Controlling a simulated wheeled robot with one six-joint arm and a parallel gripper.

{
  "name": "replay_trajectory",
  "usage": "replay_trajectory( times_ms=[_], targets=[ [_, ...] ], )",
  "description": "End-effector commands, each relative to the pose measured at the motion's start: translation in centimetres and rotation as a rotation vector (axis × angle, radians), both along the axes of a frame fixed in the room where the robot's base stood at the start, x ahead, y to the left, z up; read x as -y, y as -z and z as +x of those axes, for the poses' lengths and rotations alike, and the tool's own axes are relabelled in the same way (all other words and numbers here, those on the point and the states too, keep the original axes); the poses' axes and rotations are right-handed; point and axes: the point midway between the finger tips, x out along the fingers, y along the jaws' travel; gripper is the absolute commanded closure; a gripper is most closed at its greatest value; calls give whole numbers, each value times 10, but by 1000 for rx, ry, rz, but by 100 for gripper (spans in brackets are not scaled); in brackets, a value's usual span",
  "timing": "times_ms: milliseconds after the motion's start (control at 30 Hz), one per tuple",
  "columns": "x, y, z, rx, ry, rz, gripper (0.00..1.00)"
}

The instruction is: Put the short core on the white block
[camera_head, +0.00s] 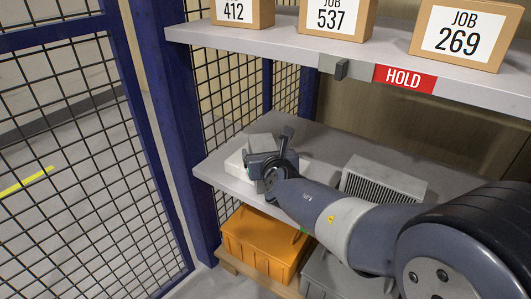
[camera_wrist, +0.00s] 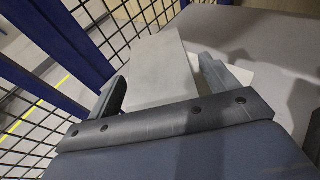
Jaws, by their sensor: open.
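A plain light-grey block, seemingly the short core (camera_wrist: 155,70), lies between my gripper's fingers in the wrist view. In the head view its grey top (camera_head: 259,141) shows just beyond the gripper. The white block (camera_head: 235,163) lies under it on the lower shelf, and a white part of it shows in the wrist view (camera_wrist: 241,75). The core appears to rest on the white block, but the contact is hidden. My gripper (camera_head: 273,157) is open, its fingers on either side of the core; it also shows in the wrist view (camera_wrist: 165,85).
A grey finned block (camera_head: 384,180) stands on the lower shelf (camera_head: 325,145) to the right. An upper shelf (camera_head: 300,45) with job boxes and a red HOLD label (camera_head: 404,78) overhangs it. A blue post (camera_head: 180,110) and mesh stand left. An orange bin (camera_head: 262,245) is below.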

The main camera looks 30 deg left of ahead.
Motion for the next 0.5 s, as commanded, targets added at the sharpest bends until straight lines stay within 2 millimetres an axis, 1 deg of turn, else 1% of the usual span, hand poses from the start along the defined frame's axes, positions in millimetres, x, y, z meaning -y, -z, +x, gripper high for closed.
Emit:
replay_trajectory(
  times_ms=[167,267,500],
  targets=[
    [1,-5,-1,1,0,-1,18],
    [8,-8,-10,1,0,1,18],
    [37,-23,-45,1,-2,2,18]
  ],
)
